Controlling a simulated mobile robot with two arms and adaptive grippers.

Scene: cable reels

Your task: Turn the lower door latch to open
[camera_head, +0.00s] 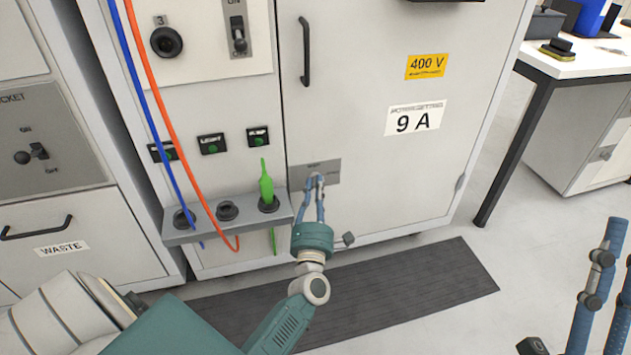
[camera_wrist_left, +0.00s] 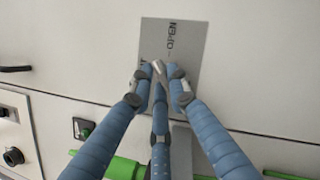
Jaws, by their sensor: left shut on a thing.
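The lower door latch (camera_wrist_left: 158,68) is a small light metal knob on a grey plate (camera_head: 331,171) low on the cabinet door (camera_head: 372,120). The plate also shows in the left wrist view (camera_wrist_left: 190,40), with the word OPEN readable on it. My left gripper (camera_head: 315,183) reaches the plate, and its blue fingers are closed around the latch, as the left wrist view (camera_wrist_left: 160,76) shows. The fingers hide most of the latch, so its exact angle is hard to tell. The door looks closed. My right gripper (camera_head: 600,270) shows only in part at the right edge, its fingers cut off by the frame.
Left of the door, a small shelf (camera_head: 180,237) holds a green plug (camera_head: 266,185), with blue and orange cables hanging by it. A black door handle (camera_head: 305,52) is higher up. A dark mat (camera_head: 420,290) lies on the floor. A table (camera_head: 575,64) stands at right.

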